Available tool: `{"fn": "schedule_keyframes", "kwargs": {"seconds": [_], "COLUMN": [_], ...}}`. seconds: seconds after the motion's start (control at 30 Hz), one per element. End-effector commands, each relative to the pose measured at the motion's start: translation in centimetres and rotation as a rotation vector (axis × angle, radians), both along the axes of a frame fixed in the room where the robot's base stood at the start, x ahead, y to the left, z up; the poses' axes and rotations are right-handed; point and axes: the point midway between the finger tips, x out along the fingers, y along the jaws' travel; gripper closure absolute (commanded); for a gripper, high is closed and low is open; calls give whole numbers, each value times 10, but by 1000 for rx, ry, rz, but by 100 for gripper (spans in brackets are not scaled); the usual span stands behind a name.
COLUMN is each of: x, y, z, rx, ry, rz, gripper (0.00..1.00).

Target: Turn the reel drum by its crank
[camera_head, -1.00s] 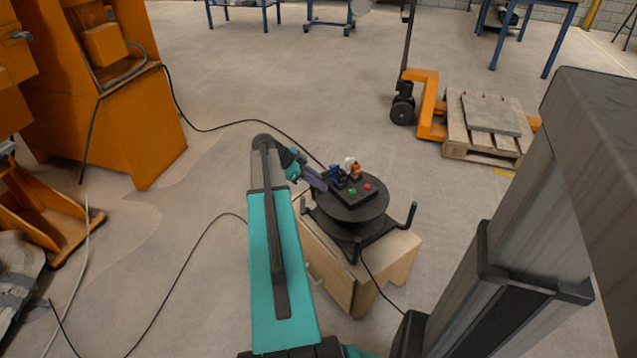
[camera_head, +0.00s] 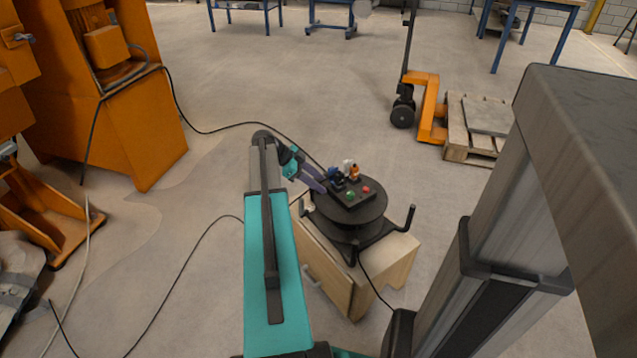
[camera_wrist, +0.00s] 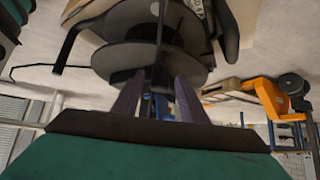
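The black reel drum (camera_head: 350,222) stands on a dark frame with upturned arms, on top of a wooden cabinet. A small dark panel with green and red buttons shows at its top. In the wrist view the drum's round flanges (camera_wrist: 120,58) fill the upper middle. My gripper (camera_wrist: 160,82) reaches the drum's left side in the head view, its purple-grey fingers beside the panel. In the wrist view the fingertips stand on either side of a dark upright part, perhaps the crank; I cannot tell if they touch it. No crank is clearly visible in the head view.
The wooden cabinet (camera_head: 385,265) has an open-looking door at its front left. Black cables run over the floor. Orange machinery (camera_head: 115,120) stands at left. An orange pallet jack (camera_head: 425,105) and wooden pallet (camera_head: 464,148) are behind right. Floor between them is clear.

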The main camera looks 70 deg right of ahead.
Motion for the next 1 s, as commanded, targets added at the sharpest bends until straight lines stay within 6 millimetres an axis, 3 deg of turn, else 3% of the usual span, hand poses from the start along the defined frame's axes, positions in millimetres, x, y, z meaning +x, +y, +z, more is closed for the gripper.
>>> {"fn": "schedule_keyframes", "kwargs": {"seconds": [0.47, 1.0], "x": [10, 65], "y": [3, 20], "z": [11, 70], "rx": [0, -1], "ry": [-1, -1], "rz": [1, 0], "gripper": [61, 61]}}
